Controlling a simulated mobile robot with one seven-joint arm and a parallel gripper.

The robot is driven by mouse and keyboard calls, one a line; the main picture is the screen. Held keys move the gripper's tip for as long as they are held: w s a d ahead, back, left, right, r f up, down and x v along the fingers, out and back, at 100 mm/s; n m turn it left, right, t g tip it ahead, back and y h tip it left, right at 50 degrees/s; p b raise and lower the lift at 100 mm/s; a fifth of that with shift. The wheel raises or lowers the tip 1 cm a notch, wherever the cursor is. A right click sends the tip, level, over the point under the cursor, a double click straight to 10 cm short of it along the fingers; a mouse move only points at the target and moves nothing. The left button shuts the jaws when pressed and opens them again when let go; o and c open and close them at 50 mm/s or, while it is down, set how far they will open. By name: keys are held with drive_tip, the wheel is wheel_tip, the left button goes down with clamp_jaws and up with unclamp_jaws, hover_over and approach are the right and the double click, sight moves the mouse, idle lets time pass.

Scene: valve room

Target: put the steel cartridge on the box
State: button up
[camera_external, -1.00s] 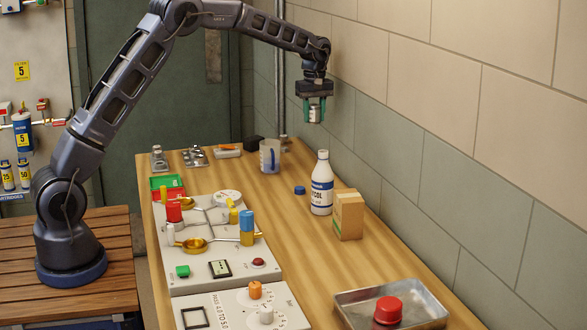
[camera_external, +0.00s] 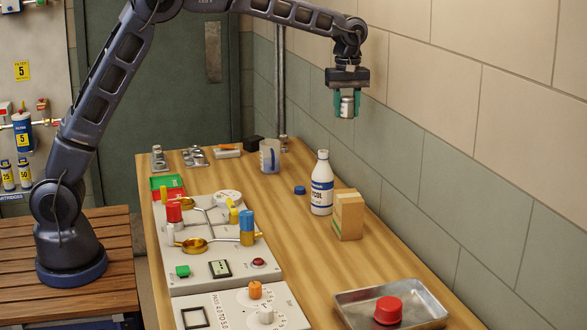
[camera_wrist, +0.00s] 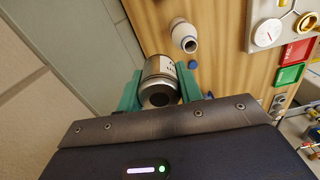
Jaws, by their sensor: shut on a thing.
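My gripper (camera_external: 347,104) is shut on a small steel cartridge (camera_external: 347,107), a silver cylinder with a light label, held high above the bench near the wall. In the wrist view the steel cartridge (camera_wrist: 160,78) sits between the green fingers of my gripper (camera_wrist: 160,92), its dark hollow end toward the camera. The box (camera_external: 348,215), a brown cardboard carton, stands upright on the bench, below the gripper in the external view. I cannot make out the box in the wrist view.
A white bottle with a blue label (camera_external: 321,184) stands just left of the box, with a blue cap (camera_external: 300,190) beside it. A metal tray (camera_external: 432,302) with a red knob-like piece (camera_external: 388,310) is at the front right. Valve panels (camera_external: 215,284) fill the left side. Bare wood lies between.

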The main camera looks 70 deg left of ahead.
wheel_tip(320, 180, up, 3)
hover_over(349, 195)
drive_tip(key=shift+m, duration=0.3)
wheel_tip(349, 195, down, 20)
drive_tip(key=shift+r, duration=0.2)
drive_tip(key=o, duration=1.1)
drive_tip(key=shift+f, duration=0.1)
drive_tip(key=shift+o, duration=0.3)
